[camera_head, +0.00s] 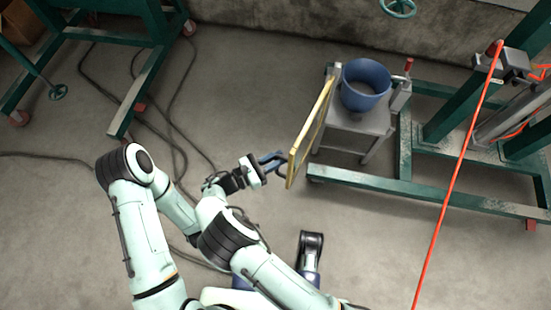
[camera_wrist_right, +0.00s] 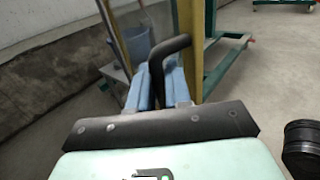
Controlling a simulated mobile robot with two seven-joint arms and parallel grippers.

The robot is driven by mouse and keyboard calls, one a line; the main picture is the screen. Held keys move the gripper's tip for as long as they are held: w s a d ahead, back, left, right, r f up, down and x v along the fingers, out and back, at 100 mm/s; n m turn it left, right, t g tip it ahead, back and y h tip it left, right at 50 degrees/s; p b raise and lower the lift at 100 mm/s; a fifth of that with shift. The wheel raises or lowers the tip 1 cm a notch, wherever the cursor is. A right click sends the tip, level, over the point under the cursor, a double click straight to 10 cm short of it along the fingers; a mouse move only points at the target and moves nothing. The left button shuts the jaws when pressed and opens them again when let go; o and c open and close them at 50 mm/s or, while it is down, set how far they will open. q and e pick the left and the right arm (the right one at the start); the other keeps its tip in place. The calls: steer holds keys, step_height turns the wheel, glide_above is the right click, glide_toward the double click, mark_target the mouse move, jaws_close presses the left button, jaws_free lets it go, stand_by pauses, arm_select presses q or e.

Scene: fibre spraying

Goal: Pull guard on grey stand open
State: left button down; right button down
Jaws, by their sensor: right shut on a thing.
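The guard (camera_head: 300,148) is an upright panel with a yellow frame at the left side of the grey stand (camera_head: 360,122). Its far end is close to the stand, and its near end juts out past the stand's near edge. My right gripper (camera_head: 273,160) is at the guard's left face. In the wrist view its blue fingers (camera_wrist_right: 162,82) are shut on a black bent handle (camera_wrist_right: 168,52), with the guard's yellow frame (camera_wrist_right: 189,40) just beyond. Where the handle joins the guard is not clear. My left gripper cannot be made out in the head view.
A blue bucket (camera_head: 365,84) sits on the stand. A green frame (camera_head: 370,178) with wheels lies to the right, crossed by an orange hose (camera_head: 452,190). Dark cables (camera_head: 178,120) lie on the floor at left. The floor in front of the guard is clear.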

arm_select(q)
steer(key=shift+a, duration=0.1)
arm_select(e)
steer(key=shift+w+d+r, duration=0.1)
steer(key=shift+w+d, duration=0.1)
steer(key=shift+w, duration=0.1)
steer(key=c, duration=1.4)
jaws_free()
steer(key=shift+o, duration=0.8)
arm_select(q)
steer(key=shift+w, duration=0.15)
arm_select(e)
steer(key=shift+s+a, duration=0.1)
